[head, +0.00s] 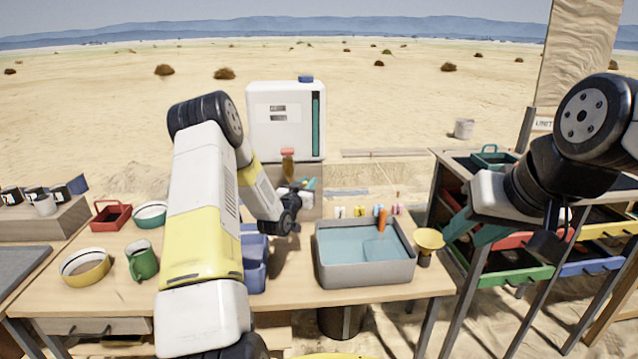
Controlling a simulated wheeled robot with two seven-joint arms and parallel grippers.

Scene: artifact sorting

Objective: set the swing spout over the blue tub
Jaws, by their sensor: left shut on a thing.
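A white dispenser (286,120) with a blue cap stands at the back of the table. An amber spout piece (288,167) with a red top is at its front. My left gripper (308,184), with teal fingertips, is at the dispenser's front just below this piece. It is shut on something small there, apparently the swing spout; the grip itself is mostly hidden. The blue tub (256,268) stands on the table nearer me, partly hidden behind my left arm. My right gripper (474,231) is in front of the right-hand rack; its finger gap is unclear.
A grey basin of water (402,273) stands right of the blue tub, with a yellow funnel-like piece (430,240) beside it. A green mug (141,262), a yellow bowl (84,280) and a red tray (111,220) are on the left. A rack with coloured drawers (505,275) stands right.

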